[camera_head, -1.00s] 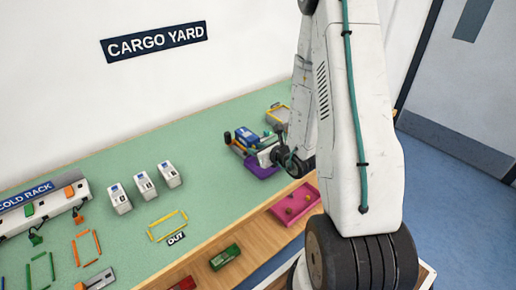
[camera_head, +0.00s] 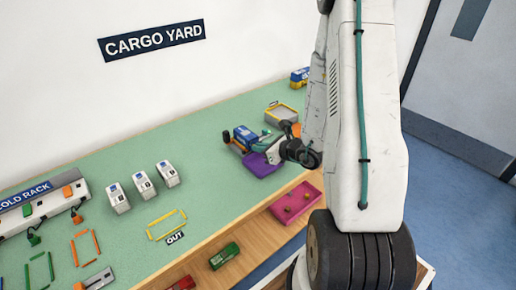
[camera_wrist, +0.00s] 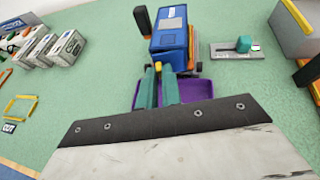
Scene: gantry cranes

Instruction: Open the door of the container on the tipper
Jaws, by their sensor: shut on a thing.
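The blue container (camera_head: 244,135) sits on the tipper at the back right of the bench. In the wrist view the container (camera_wrist: 172,18) is just ahead of my gripper, its darker blue end face (camera_wrist: 170,42) towards me. My gripper (camera_wrist: 160,72) has its two teal fingers close together on a small yellow piece (camera_wrist: 158,66) at the lower part of that end, seemingly the door's handle. The fingers hide much of the piece. I cannot tell whether the door stands ajar. A purple tray (camera_wrist: 205,91) lies below the fingers; it also shows in the head view (camera_head: 262,166).
A grey plate with a teal knob (camera_wrist: 236,48) lies right of the container. A grey, yellow-edged bin (camera_head: 283,113) stands behind it. White boxes (camera_head: 143,186) stand to the left. A pink tray (camera_head: 297,203) is on the lower shelf. Green bench between is clear.

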